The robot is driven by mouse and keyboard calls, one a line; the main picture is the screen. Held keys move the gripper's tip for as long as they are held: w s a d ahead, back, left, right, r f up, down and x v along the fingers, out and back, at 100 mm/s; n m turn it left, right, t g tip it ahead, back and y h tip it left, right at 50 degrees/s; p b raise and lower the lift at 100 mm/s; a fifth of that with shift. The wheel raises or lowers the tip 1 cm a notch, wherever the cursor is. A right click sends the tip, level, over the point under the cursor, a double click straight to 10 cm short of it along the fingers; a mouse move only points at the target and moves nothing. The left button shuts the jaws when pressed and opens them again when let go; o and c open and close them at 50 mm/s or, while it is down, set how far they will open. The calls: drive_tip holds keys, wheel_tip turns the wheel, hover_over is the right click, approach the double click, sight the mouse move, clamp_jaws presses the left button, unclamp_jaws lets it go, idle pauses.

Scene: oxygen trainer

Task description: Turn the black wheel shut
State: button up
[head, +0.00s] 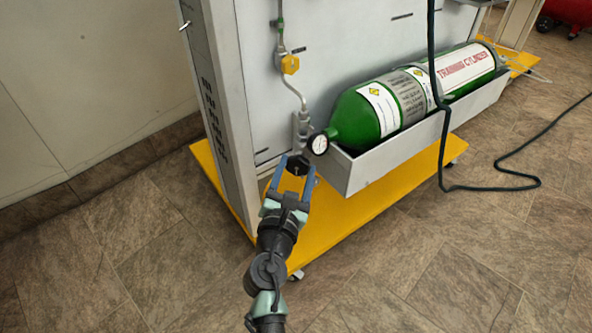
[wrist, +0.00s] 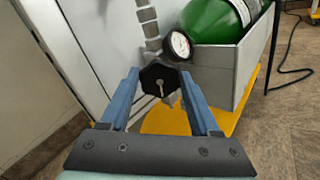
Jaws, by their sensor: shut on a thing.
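The black wheel (wrist: 160,84) is a small lobed knob on the valve below the grey pipe fitting, seen face-on in the wrist view. In the head view the black wheel (head: 298,165) shows only partly between the fingers. My gripper (head: 292,174) has its two blue fingers on either side of it. In the wrist view my gripper (wrist: 160,86) is shut on the wheel, with a fingertip at its left and right edges. A round white gauge (head: 319,144) sits just right of the wheel. It also shows in the wrist view (wrist: 180,45).
A green cylinder (head: 362,115) lies in a grey trough (head: 392,153) to the right. The trainer stands on a yellow wheeled base (head: 352,205). A dark hose (head: 440,125) hangs to the floor at right. The front floor is clear.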

drive_tip(key=m+b, duration=0.1)
drive_tip(key=m, duration=0.3)
drive_tip(key=shift+f, duration=0.1)
drive_tip(key=m+b, duration=0.1)
drive_tip(key=m, duration=0.3)
drive_tip(key=shift+f+m+b, duration=0.1)
drive_tip(key=shift+m+b, duration=0.2)
drive_tip(key=shift+m, duration=0.1)
drive_tip(key=m+b, duration=0.2)
drive_tip(key=m, duration=0.2)
drive_tip(key=shift+m, duration=0.3)
drive_tip(key=m+b, duration=0.2)
drive_tip(key=m, duration=0.2)
drive_tip(key=shift+f, duration=0.1)
drive_tip(key=m+b, duration=0.2)
drive_tip(key=m, duration=0.3)
drive_tip(key=m+b, duration=0.2)
drive_tip(key=m, duration=0.2)
drive_tip(key=shift+f+m+b, duration=0.1)
drive_tip(key=shift+m+b, duration=0.2)
drive_tip(key=shift+b, duration=0.05)
drive_tip(key=m+b, duration=0.2)
drive_tip(key=m, duration=0.3)
drive_tip(key=shift+a, duration=0.1)
drive_tip(key=shift+m+b, duration=0.85)
drive_tip(key=shift+m, duration=0.65)
